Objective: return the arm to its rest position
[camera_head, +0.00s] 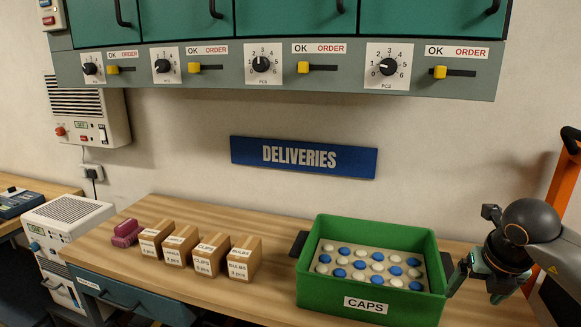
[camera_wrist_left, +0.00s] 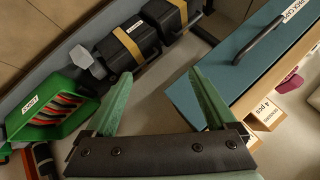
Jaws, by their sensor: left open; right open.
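My right arm comes in from the right edge in the head view. Its gripper (camera_head: 468,268) is at the right end of the green CAPS crate (camera_head: 372,305), close to the crate's right handle. Its jaws are open and partly hidden by the wrist; I cannot tell whether they touch the handle. My left gripper (camera_wrist_left: 158,73) shows only in the left wrist view. Its two green fingers are spread wide with nothing between them. Beyond them are the floor and a blue drawer front (camera_wrist_left: 195,95).
The crate stands on the wooden counter (camera_head: 200,292), holding blue and white caps. Several small cartons (camera_head: 211,254) and a pink object (camera_head: 126,232) stand to the left. Cabinets with dials hang above. Black cases (camera_wrist_left: 130,45) and a green bin (camera_wrist_left: 50,108) lie below the left gripper.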

